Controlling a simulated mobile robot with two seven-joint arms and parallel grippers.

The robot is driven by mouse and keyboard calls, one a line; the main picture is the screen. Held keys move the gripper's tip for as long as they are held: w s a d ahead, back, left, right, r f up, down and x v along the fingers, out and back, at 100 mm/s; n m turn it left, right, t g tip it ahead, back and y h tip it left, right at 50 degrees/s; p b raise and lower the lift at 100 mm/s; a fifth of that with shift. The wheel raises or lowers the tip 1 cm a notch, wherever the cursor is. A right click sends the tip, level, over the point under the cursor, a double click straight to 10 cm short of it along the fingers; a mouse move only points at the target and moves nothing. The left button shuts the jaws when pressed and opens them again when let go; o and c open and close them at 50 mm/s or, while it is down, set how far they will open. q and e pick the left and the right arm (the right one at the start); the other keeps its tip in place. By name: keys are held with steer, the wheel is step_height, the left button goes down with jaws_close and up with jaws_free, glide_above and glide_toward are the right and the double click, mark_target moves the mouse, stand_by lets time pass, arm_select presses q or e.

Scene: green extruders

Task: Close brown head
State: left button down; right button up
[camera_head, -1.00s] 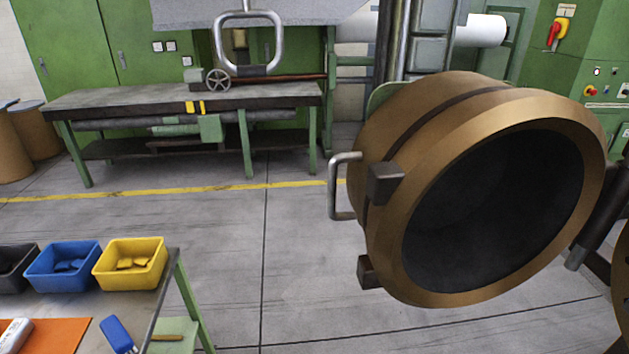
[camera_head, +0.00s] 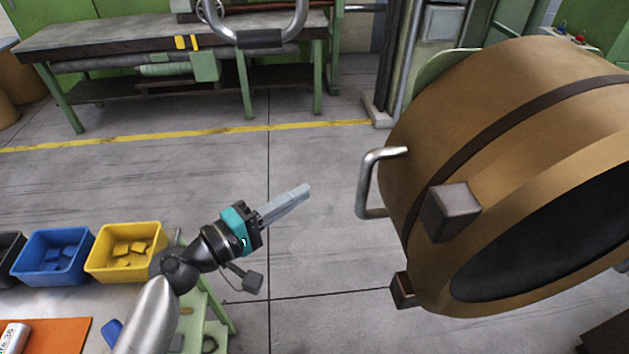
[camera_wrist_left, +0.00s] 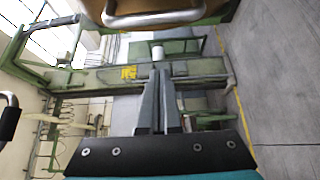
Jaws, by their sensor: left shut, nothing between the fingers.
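The brown head (camera_head: 490,105) is a large brown cylinder with a dark open mouth, at the right of the head view. A grey metal bar handle (camera_head: 368,186) sticks out from its left side. My left gripper (camera_head: 304,190) is shut and empty, pointing right and up toward the handle with a gap between them. In the left wrist view the shut fingers (camera_wrist_left: 158,80) point up the picture, and a metal bar (camera_wrist_left: 155,17) crosses near the top in front of a brown surface. My right gripper is not in view.
A table at lower left holds a yellow bin (camera_head: 127,252), a blue bin (camera_head: 52,256) and an orange mat (camera_head: 45,335). A green workbench (camera_head: 150,45) stands at the back. The floor between the table and the brown head is clear.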

arm_select(q)
steer(key=w+d+p, duration=0.1)
steer(key=d+p, duration=0.2)
steer(key=d, duration=0.6)
steer(key=shift+w, duration=0.3)
steer(key=shift+s+a+f, duration=0.1)
steer(key=shift+a, duration=0.05)
